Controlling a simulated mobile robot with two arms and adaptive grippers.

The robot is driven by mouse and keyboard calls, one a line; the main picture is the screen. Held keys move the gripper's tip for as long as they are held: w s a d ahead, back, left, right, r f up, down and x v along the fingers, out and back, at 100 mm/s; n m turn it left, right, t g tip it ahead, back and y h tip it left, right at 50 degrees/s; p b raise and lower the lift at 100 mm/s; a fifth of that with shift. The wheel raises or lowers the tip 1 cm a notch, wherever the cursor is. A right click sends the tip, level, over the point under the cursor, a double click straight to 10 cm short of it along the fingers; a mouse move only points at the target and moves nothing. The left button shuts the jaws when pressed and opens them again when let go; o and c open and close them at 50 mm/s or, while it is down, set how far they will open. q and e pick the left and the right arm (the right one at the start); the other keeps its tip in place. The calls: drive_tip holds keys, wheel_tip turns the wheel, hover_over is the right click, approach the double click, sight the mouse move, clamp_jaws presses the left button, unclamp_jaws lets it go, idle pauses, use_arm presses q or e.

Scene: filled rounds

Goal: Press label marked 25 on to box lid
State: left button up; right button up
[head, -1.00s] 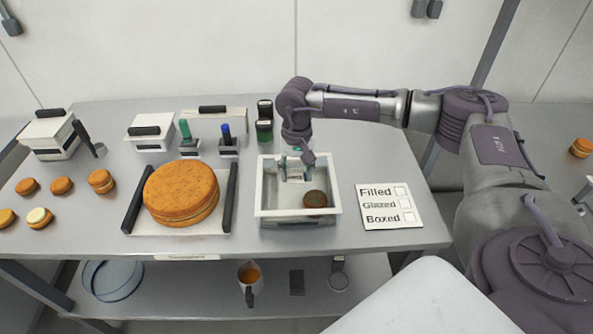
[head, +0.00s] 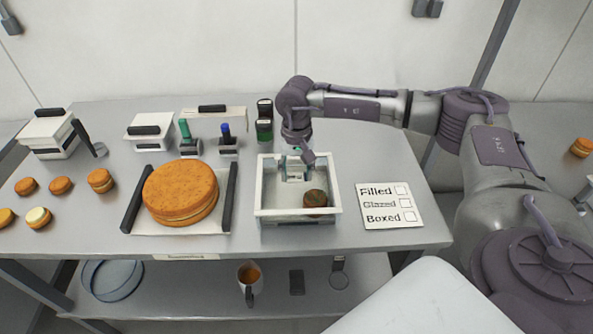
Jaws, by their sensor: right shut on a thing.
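My right gripper (head: 297,178) is inside the white open-topped box (head: 263,200), near its back. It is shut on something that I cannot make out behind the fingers. A dark brown round piece (head: 315,199) is in the box, just below and to the right of the gripper. I cannot tell whether they touch. White lid-like pieces with black handles, one on the left (head: 150,131) and one behind (head: 213,116), lie at the back. No label marked 25 can be read. My left gripper is out of view.
A large orange cake (head: 180,192) sits on a white board with black side bars. Small orange rounds (head: 61,186) lie at the left. Green-handled (head: 187,138) and blue-handled (head: 227,140) tools stand behind. A checklist card (head: 389,206) lies right of the box.

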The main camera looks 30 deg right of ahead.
drive_tip(key=shift+f+b, duration=0.4)
drive_tip(key=shift+f, duration=0.05)
drive_tip(key=o, duration=0.8)
drive_tip(key=shift+o, duration=0.3)
drive_tip(key=o, duration=0.3)
drive_tip(key=shift+o, duration=0.2)
drive_tip(key=shift+r, duration=0.1)
drive_tip(key=shift+r+p, duration=1.95)
drive_tip(key=shift+r, duration=1.5)
